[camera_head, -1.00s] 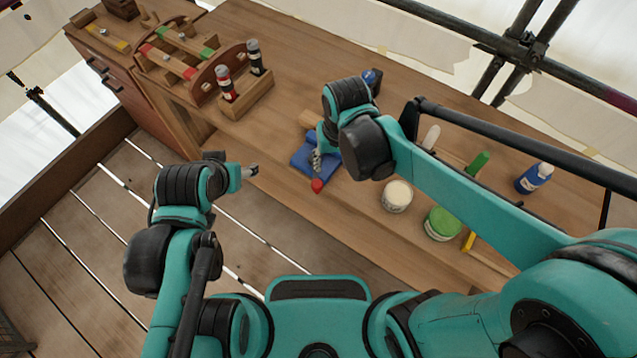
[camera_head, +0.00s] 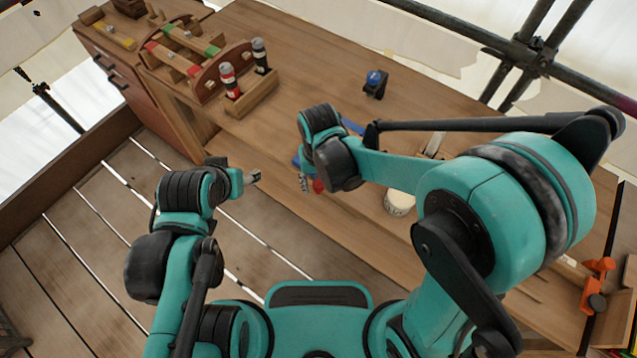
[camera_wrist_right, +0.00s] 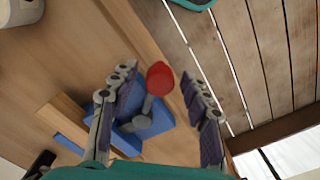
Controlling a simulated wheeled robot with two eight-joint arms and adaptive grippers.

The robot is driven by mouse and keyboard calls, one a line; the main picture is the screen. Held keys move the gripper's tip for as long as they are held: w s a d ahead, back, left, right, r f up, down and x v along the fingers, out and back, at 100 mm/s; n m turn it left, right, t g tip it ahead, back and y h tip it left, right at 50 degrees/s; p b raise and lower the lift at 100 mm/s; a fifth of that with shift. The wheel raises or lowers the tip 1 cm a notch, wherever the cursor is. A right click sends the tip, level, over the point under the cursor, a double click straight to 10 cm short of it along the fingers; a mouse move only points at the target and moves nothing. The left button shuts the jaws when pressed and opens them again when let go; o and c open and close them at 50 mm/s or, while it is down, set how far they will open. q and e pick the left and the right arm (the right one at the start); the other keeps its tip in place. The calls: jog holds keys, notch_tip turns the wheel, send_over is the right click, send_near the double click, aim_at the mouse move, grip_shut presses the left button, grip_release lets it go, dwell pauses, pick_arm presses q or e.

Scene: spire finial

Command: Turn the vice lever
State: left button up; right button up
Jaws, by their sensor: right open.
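The blue vice (camera_head: 297,162) sits at the bench's front edge, mostly hidden by my right arm in the head view. Its lever has a red knob (camera_head: 318,186). In the right wrist view the blue vice body (camera_wrist_right: 160,122), the grey lever (camera_wrist_right: 146,108) and the red knob (camera_wrist_right: 160,77) lie between the spread fingers of my right gripper (camera_wrist_right: 160,72). The fingers are open, with visible gaps to either side of the knob. The right gripper (camera_head: 305,183) also shows partly in the head view. My left gripper (camera_head: 253,177) hangs off the bench's front; its jaw state is unclear.
A white tub (camera_head: 399,202) stands right of the vice, partly behind my right arm. A small black and blue object (camera_head: 375,83) stands behind. A wooden rack (camera_head: 250,98) with two bottles is at the left. Bare bench (camera_head: 310,65) lies between rack and arm.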

grip_shut()
jog(key=w+a+m, duration=0.5)
jog(key=a+m, duration=0.4)
jog(key=m, duration=0.3)
jog(key=shift+a+m+b, duration=0.3)
jog(key=shift+a+b, duration=0.05)
jog(key=shift+a, duration=0.05)
dwell(0.3)
jog(key=shift+w, duration=0.1)
dwell(0.4)
